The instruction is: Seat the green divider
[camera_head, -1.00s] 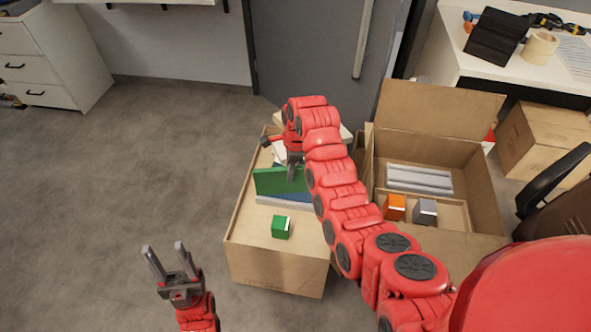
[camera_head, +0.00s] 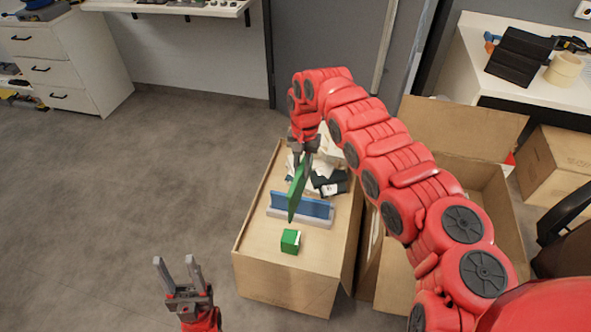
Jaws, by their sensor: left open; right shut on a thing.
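The green divider (camera_head: 298,190) is a thin flat panel held upright by my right gripper (camera_head: 305,165), which is shut on its upper part. The panel is turned nearly edge-on and crosses in front of a blue divider (camera_head: 318,208). The blue divider stands in a grey slotted base (camera_head: 307,220) on a wooden box top. I cannot tell whether the green panel touches the base or the blue divider. My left gripper (camera_head: 175,262) is open and empty, low over the floor, left of the box.
A green cube (camera_head: 290,241) sits on the wooden box (camera_head: 280,276) in front of the base. Black and white items (camera_head: 330,184) lie behind it. The floor at left is clear.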

